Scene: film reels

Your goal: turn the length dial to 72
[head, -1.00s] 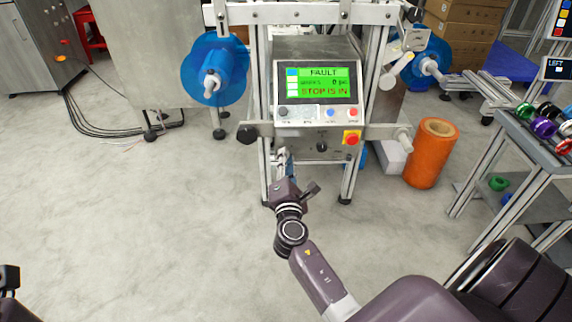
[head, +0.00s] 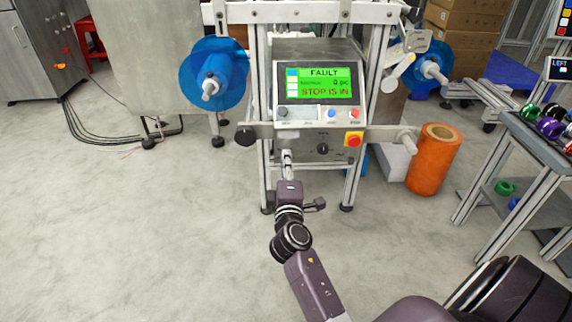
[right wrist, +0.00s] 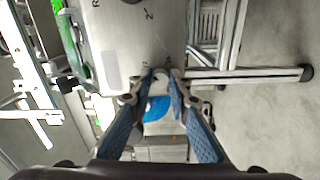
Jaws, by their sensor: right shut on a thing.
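The machine's control box (head: 318,60) stands ahead, with a lit green screen (head: 318,82) reading FAULT and STOP IS IN. My right gripper (head: 287,155) reaches the lower left of its front panel. In the right wrist view its blue-padded fingers (right wrist: 161,76) close on a small knob against the metal panel, which I take to be the length dial. The dial is mostly hidden by the fingers, and its setting cannot be read. A black knob (head: 322,149) sits free to the right on the same panel. My left gripper is out of view.
A red stop button on a yellow plate (head: 352,139) is right of the black knob. A row of buttons sits below the screen. An orange roll (head: 428,165) stands on the floor at right, near a shelf cart (head: 540,140).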

